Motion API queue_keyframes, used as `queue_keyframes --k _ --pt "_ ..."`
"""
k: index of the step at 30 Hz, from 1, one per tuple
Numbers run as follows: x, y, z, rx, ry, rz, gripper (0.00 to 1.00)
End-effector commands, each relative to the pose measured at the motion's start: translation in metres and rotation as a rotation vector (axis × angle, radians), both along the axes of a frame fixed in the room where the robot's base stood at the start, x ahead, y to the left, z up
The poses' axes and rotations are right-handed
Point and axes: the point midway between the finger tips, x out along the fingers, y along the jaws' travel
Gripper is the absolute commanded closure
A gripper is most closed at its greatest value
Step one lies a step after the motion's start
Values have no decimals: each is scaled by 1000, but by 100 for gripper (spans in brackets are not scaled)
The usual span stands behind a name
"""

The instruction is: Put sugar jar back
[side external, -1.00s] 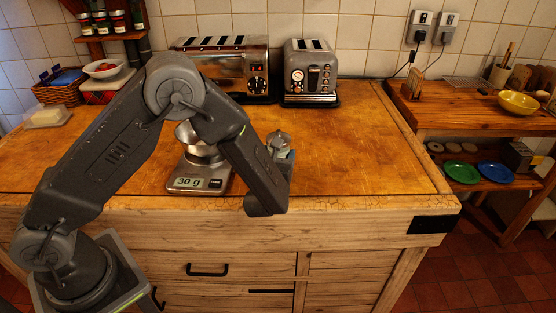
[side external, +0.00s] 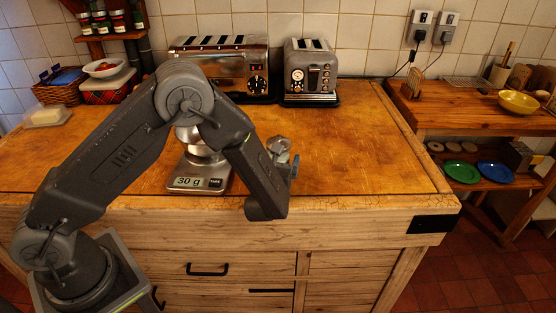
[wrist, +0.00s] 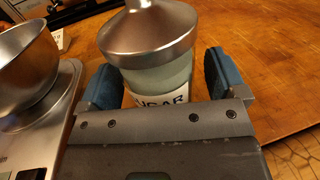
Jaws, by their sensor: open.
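The sugar jar (wrist: 158,62) is pale glass with a domed metal lid and a partly hidden label. In the wrist view it stands upright between the two blue-padded fingers of my gripper (wrist: 164,82). The fingers are open, with a small gap showing at the jar's right side. In the side view the jar's lid (side external: 279,146) shows just beyond my forearm, near the front of the wooden worktop, right of the scale. My arm hides the jar's lower body and base there. Part of my gripper (side external: 294,164) shows beside it.
A kitchen scale (side external: 186,183) reading 30 g, with a metal bowl (wrist: 25,62) on it, stands close left of the jar. Two toasters (side external: 310,75) stand at the back. The worktop (side external: 365,150) is clear to the right. A lower side table (side external: 460,108) stands farther right.

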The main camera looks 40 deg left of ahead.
Motion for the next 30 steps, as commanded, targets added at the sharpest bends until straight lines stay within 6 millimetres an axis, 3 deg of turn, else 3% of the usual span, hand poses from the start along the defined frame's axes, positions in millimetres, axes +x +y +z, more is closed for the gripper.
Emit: queue_keyframes --k 5,21,30 --pt "-6 -5 3 1 1 -3 10" --pt "-92 -57 3 0 1 -3 10" --pt "-104 -61 5 -5 -2 8 10"
